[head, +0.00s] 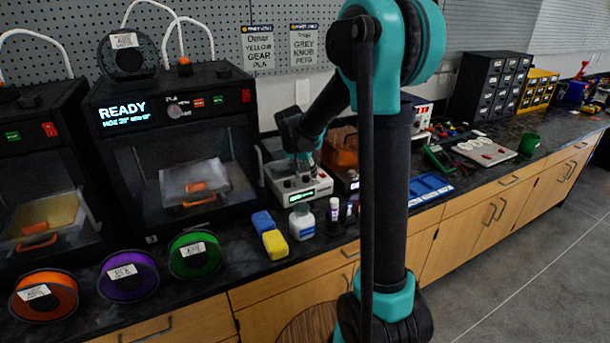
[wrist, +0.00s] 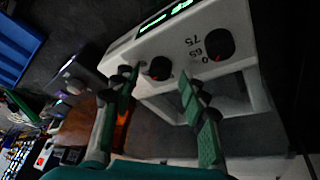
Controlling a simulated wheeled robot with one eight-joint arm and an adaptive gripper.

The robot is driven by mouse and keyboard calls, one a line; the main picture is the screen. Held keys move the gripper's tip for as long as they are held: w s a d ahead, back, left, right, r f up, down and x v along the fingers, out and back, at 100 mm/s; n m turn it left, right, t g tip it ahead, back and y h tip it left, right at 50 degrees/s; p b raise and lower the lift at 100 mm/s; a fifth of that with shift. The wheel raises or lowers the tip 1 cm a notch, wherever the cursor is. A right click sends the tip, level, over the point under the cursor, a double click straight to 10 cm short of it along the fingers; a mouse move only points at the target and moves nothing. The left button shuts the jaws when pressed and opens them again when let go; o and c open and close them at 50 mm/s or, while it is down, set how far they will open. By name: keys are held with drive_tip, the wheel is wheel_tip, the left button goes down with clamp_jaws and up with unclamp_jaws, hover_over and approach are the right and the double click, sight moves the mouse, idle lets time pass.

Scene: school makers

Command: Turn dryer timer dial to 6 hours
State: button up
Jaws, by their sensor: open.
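The filament dryer (head: 285,190) is a white box with a green lit display, standing on the counter between the printer and an orange spool. In the wrist view its front panel (wrist: 160,47) appears tilted, with two dark knobs marked in red. One knob (wrist: 159,68) is near and between my fingertips; the other knob (wrist: 219,42) is to the right, with "65" and "75" printed near it. My gripper (wrist: 158,82) is open, with one green finger on each side of the nearer knob. I cannot tell whether they touch it. My gripper (head: 302,165) is over the dryer in the head view.
Two dark printers stand at left, one showing "READY" (head: 122,111). A blue tray (head: 430,188) lies to the right.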

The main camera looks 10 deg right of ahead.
drive_tip(key=v, duration=1.1)
drive_tip(key=shift+r, duration=0.2)
drive_tip(key=shift+s, duration=0.15)
